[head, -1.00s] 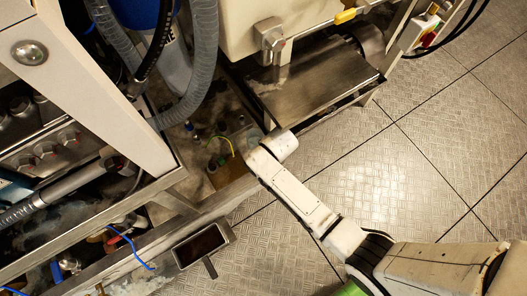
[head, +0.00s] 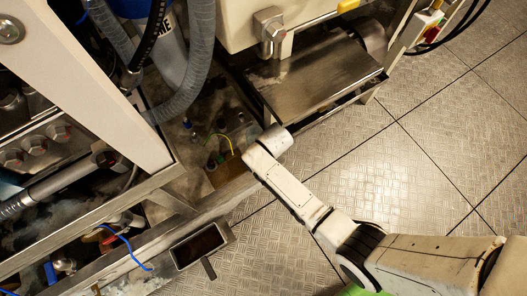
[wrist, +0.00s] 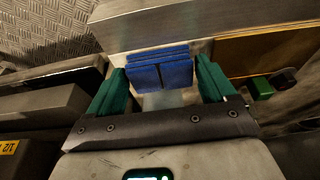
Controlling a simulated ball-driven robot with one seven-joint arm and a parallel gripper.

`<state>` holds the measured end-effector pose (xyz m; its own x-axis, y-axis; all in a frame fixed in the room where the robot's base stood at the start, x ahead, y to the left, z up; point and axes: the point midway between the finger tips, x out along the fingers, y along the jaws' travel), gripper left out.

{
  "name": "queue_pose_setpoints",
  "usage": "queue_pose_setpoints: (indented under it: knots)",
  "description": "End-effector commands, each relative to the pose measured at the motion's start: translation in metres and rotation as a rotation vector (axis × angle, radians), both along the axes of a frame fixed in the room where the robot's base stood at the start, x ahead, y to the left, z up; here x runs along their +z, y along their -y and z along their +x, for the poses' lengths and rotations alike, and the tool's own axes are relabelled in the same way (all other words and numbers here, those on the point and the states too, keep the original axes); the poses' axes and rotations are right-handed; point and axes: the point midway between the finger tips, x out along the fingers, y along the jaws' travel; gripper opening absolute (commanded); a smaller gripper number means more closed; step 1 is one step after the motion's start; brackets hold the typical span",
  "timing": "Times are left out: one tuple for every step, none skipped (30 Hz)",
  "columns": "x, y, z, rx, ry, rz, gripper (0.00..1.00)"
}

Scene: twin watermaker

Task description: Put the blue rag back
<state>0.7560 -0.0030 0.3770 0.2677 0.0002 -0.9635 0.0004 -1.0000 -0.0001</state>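The blue rag (wrist: 160,72), a folded stack with a dark line down its middle, sits between the two green fingertips of my gripper (wrist: 160,75) in the wrist view. Its left and right edges meet the inner sides of the fingers, so my gripper appears shut on it. The fingers stand about a rag's width apart. A pale surface shows below the rag. In the head view my arm reaches to the open lower frame of the machine; the fingers and rag are hidden there beneath the wrist.
In the wrist view a metal beam (wrist: 200,22) crosses just beyond the rag, with a brown panel (wrist: 268,50) and small green block (wrist: 262,88) to the right. The head view shows a frame rail (head: 150,232), a metal shelf (head: 320,80), hoses and open plate floor (head: 410,180).

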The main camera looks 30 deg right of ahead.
Motion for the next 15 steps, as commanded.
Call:
queue_pose_setpoints:
  knots:
    - [0.0, 0.0, 0.0, 0.0, 0.0, 0.0, 0.89]
    - [0.0, 0.0, 0.0, 0.0, 0.0, 0.0, 0.92]
    - [0.0, 0.0, 0.0, 0.0, 0.0, 0.0, 0.96]
    - [0.0, 0.0, 0.0, 0.0, 0.0, 0.0, 0.98]
    - [0.0, 0.0, 0.0, 0.0, 0.0, 0.0, 1.0]
    - [0.0, 0.0, 0.0, 0.0, 0.0, 0.0, 1.0]
    - [0.0, 0.0, 0.0, 0.0, 0.0, 0.0, 1.0]
    - [0.0, 0.0, 0.0, 0.0, 0.0, 0.0, 1.0]
    - [0.0, 0.0, 0.0, 0.0, 0.0, 0.0, 1.0]
    - [0.0, 0.0, 0.0, 0.0, 0.0, 0.0, 1.0]
    - [0.001, 0.0, 0.0, 0.0, 0.0, 0.0, 1.0]
    - [0.002, 0.0, 0.0, 0.0, 0.0, 0.0, 1.0]
    - [0.005, 0.0, 0.0, 0.0, 0.001, 0.0, 1.0]
    - [0.007, 0.0, -0.001, 0.0, 0.001, 0.0, 1.0]
    - [0.012, 0.0, -0.002, 0.0, 0.0, 0.0, 1.0]
